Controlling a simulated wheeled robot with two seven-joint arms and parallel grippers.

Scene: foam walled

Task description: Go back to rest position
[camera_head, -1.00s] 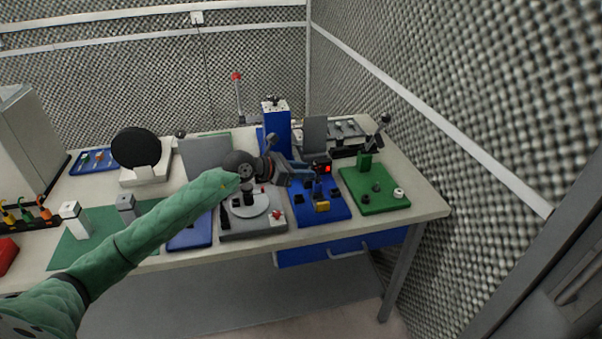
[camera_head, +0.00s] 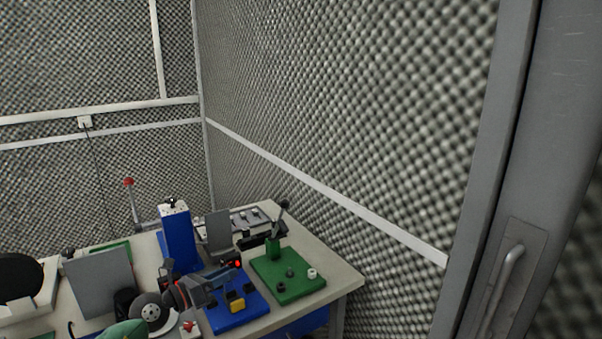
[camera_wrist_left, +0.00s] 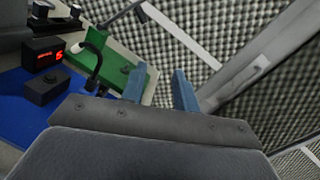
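My left gripper (camera_head: 236,270) is at the lower left of the head view, over the table near a blue board (camera_head: 238,316). Its two blue fingers also show in the left wrist view (camera_wrist_left: 160,84), apart with nothing between them. Only a small part of my green-sleeved left arm (camera_head: 125,330) shows at the bottom edge. My right gripper is in neither view.
The table (camera_head: 342,280) holds a green board (camera_head: 300,287), a blue tower (camera_head: 180,242), a dark box with a red display (camera_wrist_left: 43,57), and a grey panel (camera_head: 98,283). Foam walls stand close behind and right. A door handle (camera_head: 503,285) is far right.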

